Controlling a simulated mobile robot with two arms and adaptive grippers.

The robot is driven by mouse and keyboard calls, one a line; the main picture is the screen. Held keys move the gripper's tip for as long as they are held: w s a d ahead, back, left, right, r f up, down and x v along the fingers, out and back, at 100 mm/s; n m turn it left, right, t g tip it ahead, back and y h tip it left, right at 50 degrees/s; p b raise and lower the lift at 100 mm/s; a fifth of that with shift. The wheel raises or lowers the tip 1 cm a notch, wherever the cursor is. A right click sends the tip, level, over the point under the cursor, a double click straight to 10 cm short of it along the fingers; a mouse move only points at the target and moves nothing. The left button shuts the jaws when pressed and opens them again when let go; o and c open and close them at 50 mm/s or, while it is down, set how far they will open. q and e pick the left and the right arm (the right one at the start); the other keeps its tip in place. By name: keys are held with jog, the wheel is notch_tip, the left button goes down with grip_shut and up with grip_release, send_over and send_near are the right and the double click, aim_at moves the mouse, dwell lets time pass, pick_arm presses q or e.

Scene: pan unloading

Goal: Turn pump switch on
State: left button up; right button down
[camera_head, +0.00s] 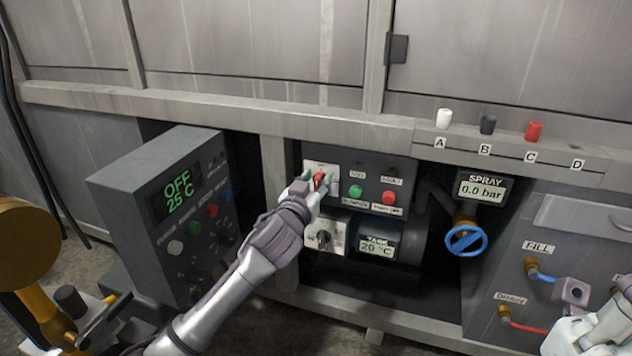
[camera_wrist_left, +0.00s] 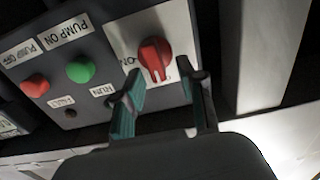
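The red rotary switch (camera_head: 319,181) is on a white plate at the upper left of the dark pump panel. The wrist view shows its red knob (camera_wrist_left: 154,57) upside down, with an ON label beside it. My left gripper (camera_wrist_left: 163,80) is open, its two fingers spread in front of the knob, with no clear contact visible. In the head view my left gripper (camera_head: 316,187) partly covers the switch. Part of what looks like my right arm shows at the lower right edge; its fingers cannot be made out.
Green (camera_head: 355,191) and red (camera_head: 388,197) buttons sit right of the switch. Below are a black rotary switch (camera_head: 323,238) and a TANK display (camera_head: 377,246) reading 20 °C. A control box (camera_head: 160,215) reading OFF stands left. A blue valve wheel (camera_head: 467,240) is to the right.

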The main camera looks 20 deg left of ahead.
pick_arm(q)
grip_shut()
